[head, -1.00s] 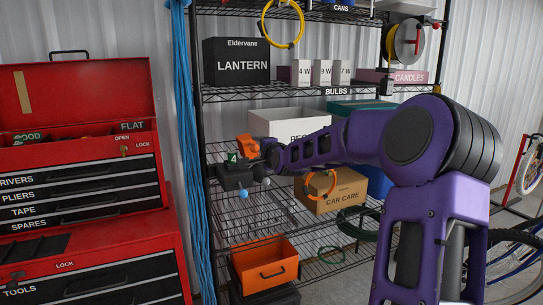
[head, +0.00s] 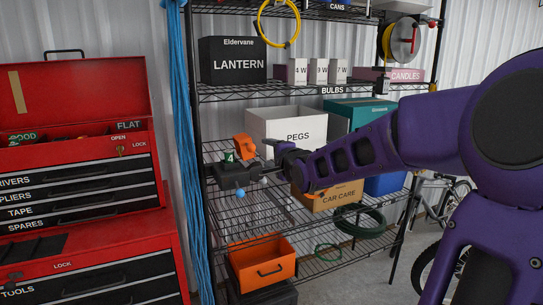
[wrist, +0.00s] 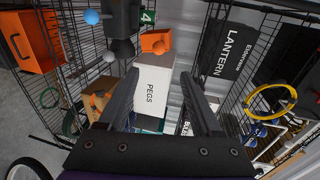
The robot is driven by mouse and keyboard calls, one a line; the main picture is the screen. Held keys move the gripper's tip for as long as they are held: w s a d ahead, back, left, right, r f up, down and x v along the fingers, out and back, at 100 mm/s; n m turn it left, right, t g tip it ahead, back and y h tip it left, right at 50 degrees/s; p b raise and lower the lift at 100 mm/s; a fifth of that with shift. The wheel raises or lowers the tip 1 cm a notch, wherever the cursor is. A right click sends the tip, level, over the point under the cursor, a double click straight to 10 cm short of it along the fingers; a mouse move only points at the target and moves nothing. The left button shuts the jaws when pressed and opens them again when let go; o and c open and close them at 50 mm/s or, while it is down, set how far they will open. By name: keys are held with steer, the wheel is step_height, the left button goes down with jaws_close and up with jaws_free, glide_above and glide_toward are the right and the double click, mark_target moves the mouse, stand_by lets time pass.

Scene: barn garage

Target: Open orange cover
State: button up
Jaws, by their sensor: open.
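The orange cover (head: 244,147) stands tilted up at the back of a dark box (head: 232,176) on the middle wire shelf. A green label reading 4 (head: 228,156) is beside it, and a blue ball (head: 264,180) and a white ball (head: 240,192) are at the box's front. In the wrist view the orange cover (wrist: 157,42) is beyond my fingertips, beside the dark box (wrist: 121,18). My gripper (head: 270,153) is just right of the cover, apart from it. In the wrist view my gripper (wrist: 160,76) has its fingers spread, with nothing held between them.
A white PEGS bin (head: 290,126) and a CAR CARE carton (head: 332,197) stand close by on the shelves. An orange drawer bin (head: 262,265) is below. Blue ropes (head: 193,150) hang left, beside a red tool chest (head: 80,180).

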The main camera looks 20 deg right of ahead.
steer(key=shift+s+r, duration=0.15)
steer(key=shift+s, duration=0.7)
